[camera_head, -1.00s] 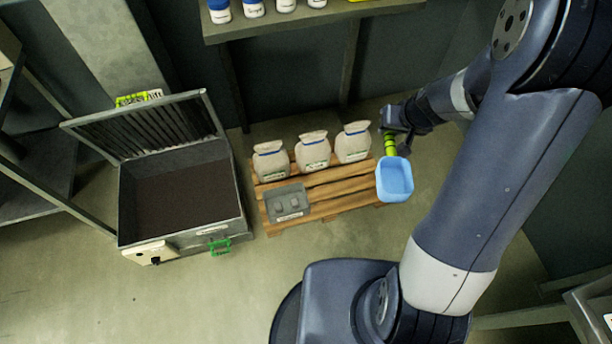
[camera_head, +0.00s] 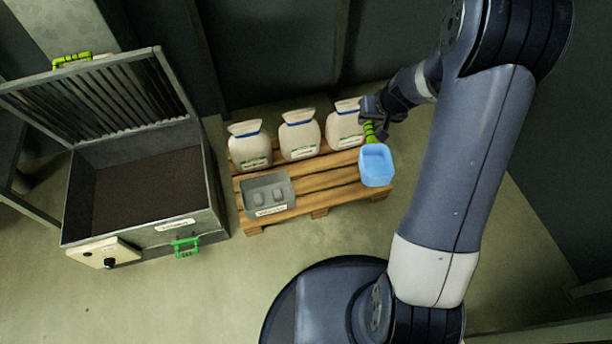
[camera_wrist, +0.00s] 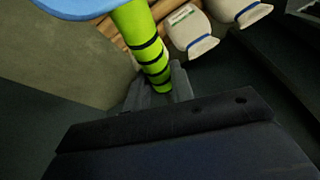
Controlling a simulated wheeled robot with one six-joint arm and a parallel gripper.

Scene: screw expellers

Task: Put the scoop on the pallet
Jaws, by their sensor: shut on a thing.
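The scoop has a blue bowl (camera_head: 376,166) and a green handle with dark bands, which also shows in the wrist view (camera_wrist: 141,42). My gripper (camera_head: 374,118) is shut on the handle; its fingers sit on either side of it in the wrist view (camera_wrist: 158,88). In the head view the bowl appears over the right end of the wooden pallet (camera_head: 315,188). I cannot tell whether the bowl touches the slats. Part of the bowl is cut off at the top of the wrist view.
Three white sacks (camera_head: 299,135) stand along the pallet's back. An open metal box (camera_head: 150,235) of dark material stands to the left. The slats between tray and scoop are clear.

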